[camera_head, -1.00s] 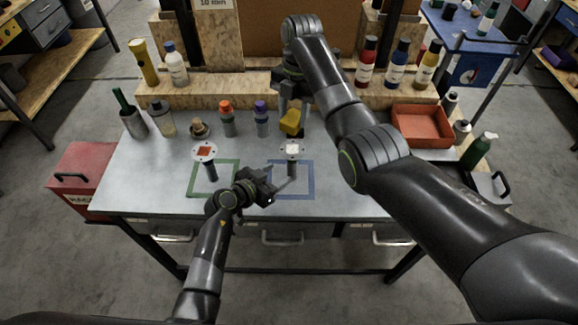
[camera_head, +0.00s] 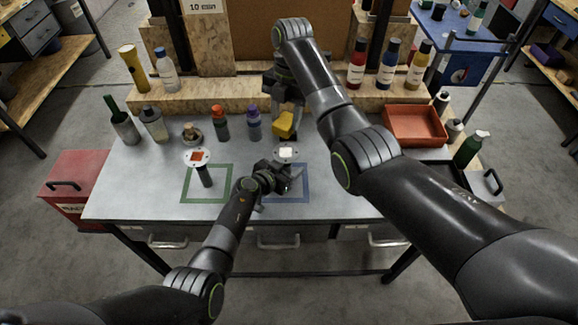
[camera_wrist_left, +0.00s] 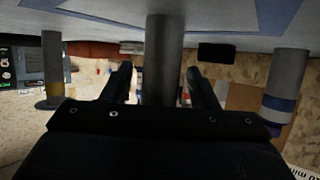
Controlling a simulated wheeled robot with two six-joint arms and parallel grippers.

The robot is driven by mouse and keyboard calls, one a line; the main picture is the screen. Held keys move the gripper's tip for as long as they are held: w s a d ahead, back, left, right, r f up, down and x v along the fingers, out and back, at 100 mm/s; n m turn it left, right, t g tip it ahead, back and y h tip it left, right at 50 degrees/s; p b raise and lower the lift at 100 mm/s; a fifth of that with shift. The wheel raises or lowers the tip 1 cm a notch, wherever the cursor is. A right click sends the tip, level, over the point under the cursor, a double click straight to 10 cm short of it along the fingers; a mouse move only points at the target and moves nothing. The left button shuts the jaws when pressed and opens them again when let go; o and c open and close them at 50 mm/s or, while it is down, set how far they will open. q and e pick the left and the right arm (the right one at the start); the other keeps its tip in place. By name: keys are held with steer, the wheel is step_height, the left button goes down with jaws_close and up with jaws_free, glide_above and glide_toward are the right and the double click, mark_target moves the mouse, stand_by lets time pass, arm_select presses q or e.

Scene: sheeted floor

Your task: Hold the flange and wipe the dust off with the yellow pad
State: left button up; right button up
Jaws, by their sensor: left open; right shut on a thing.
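A flange with a white round top and a pale patch (camera_head: 287,152) stands upright inside the blue square outline (camera_head: 307,183) on the table. Its grey stem (camera_wrist_left: 165,60) shows in the left wrist view, between my open left fingers, with gaps on both sides. My left gripper (camera_head: 284,179) is low beside that stem, partly hiding it. My right gripper (camera_head: 283,104) is shut on the yellow pad (camera_head: 284,124) and holds it above the table, behind the flange top. A second flange with an orange-red patch (camera_head: 197,157) stands in the green square outline (camera_head: 184,183).
Bottles with orange (camera_head: 220,125) and purple (camera_head: 253,124) tops stand behind the flanges. An orange-red tray (camera_head: 417,125) lies at the right. A red box (camera_head: 75,187) is at the left edge. Bare table lies left of the green outline.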

stand_by(0.3)
arm_select(q)
jaws_close()
arm_select(e)
steer(key=m, duration=0.5)
steer(key=shift+f+t+y, duration=0.3)
steer(key=shift+t, duration=0.1)
steer(key=m, duration=0.4)
steer(key=shift+s+f, duration=0.1)
steer(key=shift+f, duration=0.05)
